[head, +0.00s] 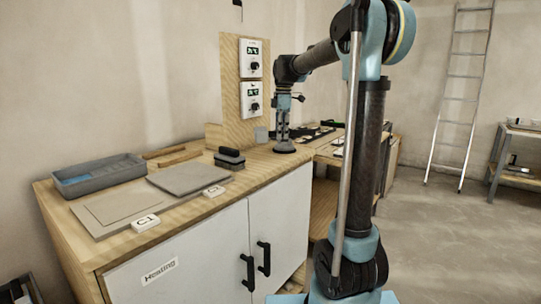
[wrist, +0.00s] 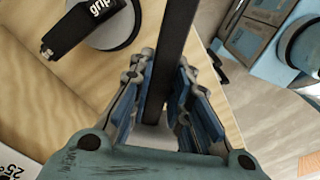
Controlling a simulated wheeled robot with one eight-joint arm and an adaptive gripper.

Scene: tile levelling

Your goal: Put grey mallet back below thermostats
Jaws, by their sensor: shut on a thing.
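Two white thermostats, an upper one (head: 250,58) and a lower one (head: 251,99), are mounted on an upright wooden board (head: 230,75) at the counter's back. My gripper (head: 283,138) points down close to the worktop, right of and below the thermostats. In the wrist view, its fingers are shut around the dark handle of the grey mallet (wrist: 172,50). A pale grey part shows at the handle's lower end, mostly hidden by the gripper.
A round suction lifter marked "grip" (wrist: 85,22) lies close to the fingers. The wooden counter (head: 135,245) also holds a grey tray (head: 118,170), tiles (head: 188,178) and a black-handled block (head: 229,158). A ladder (head: 462,95) leans against the wall at right.

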